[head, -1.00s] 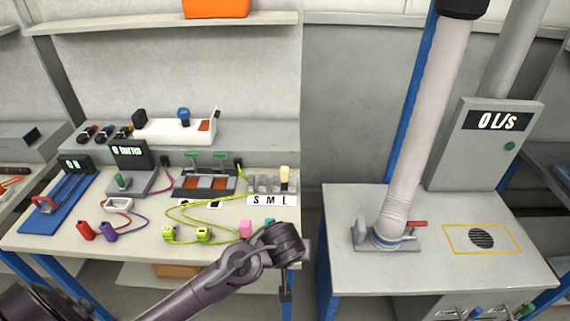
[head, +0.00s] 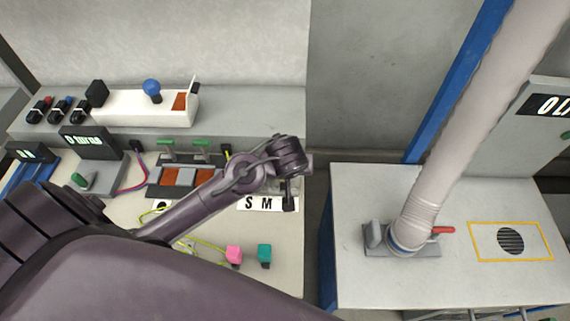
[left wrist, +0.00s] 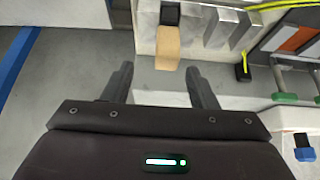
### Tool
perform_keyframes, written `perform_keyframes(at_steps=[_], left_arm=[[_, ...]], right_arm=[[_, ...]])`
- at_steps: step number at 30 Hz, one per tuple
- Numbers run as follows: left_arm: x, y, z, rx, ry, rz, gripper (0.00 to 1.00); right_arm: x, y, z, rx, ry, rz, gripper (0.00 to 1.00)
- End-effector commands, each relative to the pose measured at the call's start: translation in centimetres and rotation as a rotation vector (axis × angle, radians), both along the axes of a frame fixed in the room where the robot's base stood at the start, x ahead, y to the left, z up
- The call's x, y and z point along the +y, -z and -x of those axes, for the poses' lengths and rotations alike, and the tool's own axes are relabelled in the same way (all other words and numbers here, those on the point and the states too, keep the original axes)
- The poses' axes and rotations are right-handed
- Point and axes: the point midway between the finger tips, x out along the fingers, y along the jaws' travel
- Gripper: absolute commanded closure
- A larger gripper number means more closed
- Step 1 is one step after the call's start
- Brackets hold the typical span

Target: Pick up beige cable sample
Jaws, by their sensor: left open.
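The beige cable sample (left wrist: 168,48) stands in the holder (left wrist: 145,28) at the table's edge, seen in the left wrist view. In the head view my left arm hides it. My left gripper (left wrist: 158,73) is open, with one finger on each side of the picture's middle. The sample lies just beyond the fingertips, between their lines and closer to the right finger, and nothing is between the fingers. In the head view the left gripper (head: 289,195) hangs over the S M label strip (head: 262,204). My right gripper is not in view.
Pink (head: 234,254) and teal (head: 265,253) plugs stand near the table's front. A switch unit (head: 180,178) with green handles is left of my gripper. A gap separates this table from the right-hand table (head: 375,285) with its hose (head: 428,190).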

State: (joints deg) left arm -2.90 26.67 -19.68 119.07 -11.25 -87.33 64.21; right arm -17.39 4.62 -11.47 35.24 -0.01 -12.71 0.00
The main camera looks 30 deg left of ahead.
Motion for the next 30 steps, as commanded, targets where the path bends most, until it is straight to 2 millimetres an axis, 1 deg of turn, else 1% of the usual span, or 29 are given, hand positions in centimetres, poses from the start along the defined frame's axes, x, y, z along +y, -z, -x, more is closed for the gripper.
perform_keyframes(at_steps=[1, 2, 5, 10, 13, 16, 23, 30], left_arm=[[0.2, 0.5, -0.2, 0.002, 0.000, -0.003, 0.47], [0.3, 0.8, -0.4, 0.003, -0.001, -0.003, 0.47], [0.7, 1.8, -0.7, 0.003, 0.001, -0.004, 0.47], [1.7, 4.0, -1.1, 0.003, 0.001, -0.006, 0.47], [1.9, 5.3, -1.8, 0.000, -0.001, -0.003, 0.47], [2.0, 5.9, -2.1, 0.000, 0.000, -0.002, 0.47], [2.0, 6.1, -2.1, -0.001, 0.000, 0.000, 0.47], [2.0, 6.1, -2.1, 0.000, 0.000, 0.000, 0.79]], right_arm=[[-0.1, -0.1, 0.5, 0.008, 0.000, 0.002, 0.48], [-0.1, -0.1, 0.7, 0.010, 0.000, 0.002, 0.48], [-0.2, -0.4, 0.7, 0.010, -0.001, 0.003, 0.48], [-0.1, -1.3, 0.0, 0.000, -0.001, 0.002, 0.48], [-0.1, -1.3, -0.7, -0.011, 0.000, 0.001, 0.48], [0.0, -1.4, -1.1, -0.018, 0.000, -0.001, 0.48], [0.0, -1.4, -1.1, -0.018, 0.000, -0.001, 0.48], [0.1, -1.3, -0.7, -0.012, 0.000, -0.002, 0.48]])
